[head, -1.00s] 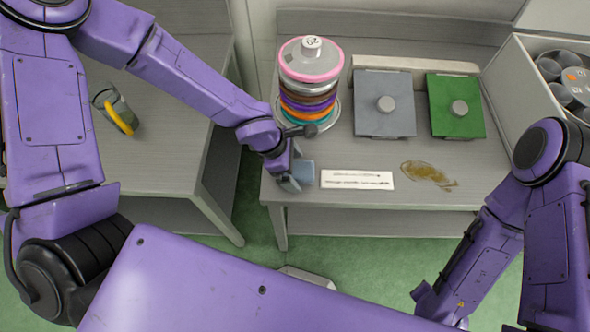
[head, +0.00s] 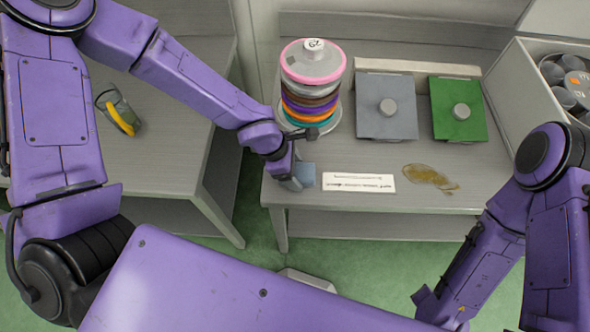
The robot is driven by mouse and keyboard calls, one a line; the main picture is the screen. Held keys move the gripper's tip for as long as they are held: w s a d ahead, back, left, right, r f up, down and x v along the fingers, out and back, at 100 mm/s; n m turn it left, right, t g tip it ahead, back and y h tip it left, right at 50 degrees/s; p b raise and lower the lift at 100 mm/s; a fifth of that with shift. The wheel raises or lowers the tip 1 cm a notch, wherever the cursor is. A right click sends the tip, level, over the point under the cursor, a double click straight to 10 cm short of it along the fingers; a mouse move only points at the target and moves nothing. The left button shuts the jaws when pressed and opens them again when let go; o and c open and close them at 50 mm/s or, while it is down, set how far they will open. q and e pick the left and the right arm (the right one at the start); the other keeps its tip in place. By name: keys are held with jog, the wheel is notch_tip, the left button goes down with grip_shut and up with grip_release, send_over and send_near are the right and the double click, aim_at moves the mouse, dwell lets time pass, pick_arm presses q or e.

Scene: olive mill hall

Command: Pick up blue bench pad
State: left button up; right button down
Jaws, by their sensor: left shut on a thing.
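The blue bench pad (head: 306,175) is a small pale blue-grey piece at the front left corner of the middle bench, left of the white label strip. My left gripper (head: 291,179) is at its left side, shut on it. The gripper covers the left part of the pad. I cannot tell whether the pad touches the bench top. My right arm comes in at the right and runs down to the bottom edge; its gripper does not show.
Behind the left gripper stands a stack of coloured rings (head: 311,90). A grey plate (head: 386,123) and a green plate (head: 448,125) with knobs lie further back. A brown spill (head: 428,176) is right of the label strip (head: 358,182). A crate of cans (head: 512,85) stands at right.

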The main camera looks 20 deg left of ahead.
pick_arm(q)
notch_tip(320, 180, up, 28)
jog(key=p, duration=0.1)
jog(key=shift+r+p, duration=0.25)
jog(key=shift+p, duration=0.15)
jog(key=shift+o, duration=0.3)
